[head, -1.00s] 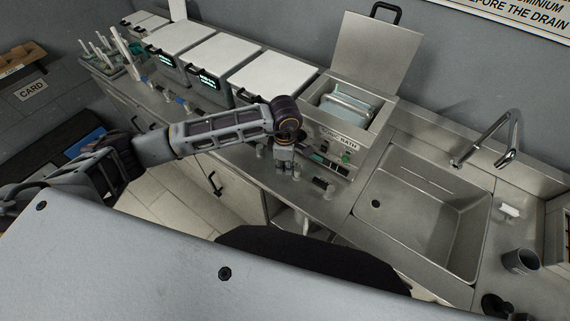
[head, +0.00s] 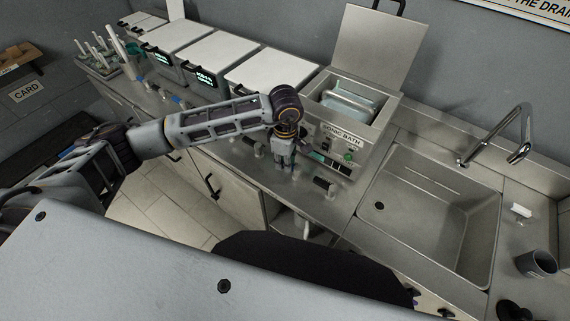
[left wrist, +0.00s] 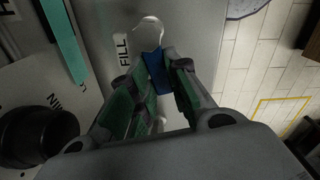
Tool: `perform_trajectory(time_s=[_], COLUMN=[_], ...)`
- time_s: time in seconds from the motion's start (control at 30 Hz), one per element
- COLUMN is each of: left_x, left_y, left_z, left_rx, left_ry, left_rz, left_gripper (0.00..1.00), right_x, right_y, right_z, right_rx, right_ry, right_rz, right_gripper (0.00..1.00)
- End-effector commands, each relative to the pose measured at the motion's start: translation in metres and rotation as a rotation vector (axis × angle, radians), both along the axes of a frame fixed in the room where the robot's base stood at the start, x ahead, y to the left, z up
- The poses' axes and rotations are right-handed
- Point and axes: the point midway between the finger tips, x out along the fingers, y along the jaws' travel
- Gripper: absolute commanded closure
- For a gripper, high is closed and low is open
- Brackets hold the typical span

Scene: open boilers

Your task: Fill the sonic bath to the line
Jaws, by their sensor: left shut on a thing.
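The sonic bath (head: 379,137) is a steel box set along the counter, labelled on its front, with its lid (head: 375,45) standing open. A pale bluish basket-like thing (head: 350,101) sits inside; the water level and the line cannot be made out. My left gripper (head: 284,165) points down at the front left of the bath. In the left wrist view, its fingers (left wrist: 158,72) are shut on a blue handle (left wrist: 156,68) beside a FILL label (left wrist: 123,50). The fingers hide part of the handle. My right gripper is not in view.
A steel sink (head: 430,205) with a tap (head: 497,138) lies right of the bath. A grey mug (head: 537,263) stands beyond it. Several white-lidded baths (head: 270,72) line the counter to the left. A black knob (left wrist: 38,137) is left of the fingers.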

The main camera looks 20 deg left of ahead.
Motion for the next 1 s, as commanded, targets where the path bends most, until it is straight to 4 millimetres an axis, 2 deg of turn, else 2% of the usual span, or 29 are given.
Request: perform_trajectory(time_s=[0.77, 1.0], left_x=[0.010, 0.011], left_y=[-0.002, -0.002], left_z=[-0.001, 0.000], left_rx=[-0.002, -0.001], left_ry=[-0.005, -0.004], left_rz=[-0.195, -0.244], left_gripper=[1.00, 1.00], right_x=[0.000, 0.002], right_y=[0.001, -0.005], right_z=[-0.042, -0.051], right_rx=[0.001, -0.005], right_ry=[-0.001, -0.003], right_rz=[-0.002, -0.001], right_gripper=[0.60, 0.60])
